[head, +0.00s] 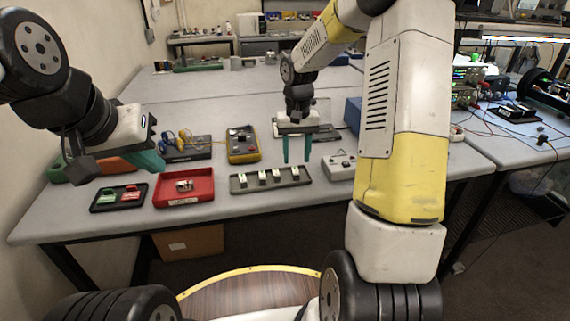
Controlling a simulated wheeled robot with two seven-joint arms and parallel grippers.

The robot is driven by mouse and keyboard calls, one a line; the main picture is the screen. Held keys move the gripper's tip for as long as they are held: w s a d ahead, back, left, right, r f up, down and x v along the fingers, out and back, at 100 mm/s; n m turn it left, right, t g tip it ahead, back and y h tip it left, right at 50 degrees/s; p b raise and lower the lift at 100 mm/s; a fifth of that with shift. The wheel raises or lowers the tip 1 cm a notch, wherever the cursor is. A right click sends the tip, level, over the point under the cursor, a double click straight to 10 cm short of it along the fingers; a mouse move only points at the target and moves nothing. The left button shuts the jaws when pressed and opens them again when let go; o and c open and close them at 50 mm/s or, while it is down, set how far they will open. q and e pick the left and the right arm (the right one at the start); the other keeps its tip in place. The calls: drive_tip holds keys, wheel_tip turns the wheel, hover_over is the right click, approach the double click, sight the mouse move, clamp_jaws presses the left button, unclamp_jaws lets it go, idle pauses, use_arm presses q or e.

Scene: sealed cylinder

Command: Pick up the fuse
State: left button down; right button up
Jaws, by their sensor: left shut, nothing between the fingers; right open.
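A grey strip tray (270,183) on the table holds several small pale block-shaped parts (277,175) in a row. A red tray (183,197) to its left holds one similar small part (184,186). I cannot tell at this size which of these is the fuse. My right gripper (297,161) points down with its teal fingers apart, empty, above and just behind the grey tray's right half. My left gripper (156,165) is shut and empty, behind and above the red tray's left side, with its teal fingers partly overlapping.
A black tray (120,198) with green and red pieces lies at the left. A yellow multimeter (243,144), a dark box with coiled leads (186,148) and a pale device with knobs (339,165) stand around. My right arm hides part of the table's right side.

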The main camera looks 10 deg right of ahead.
sight(296, 172)
wheel_tip(296, 172, down, 5)
drive_tip(key=shift+f, duration=0.15)
clamp_jaws()
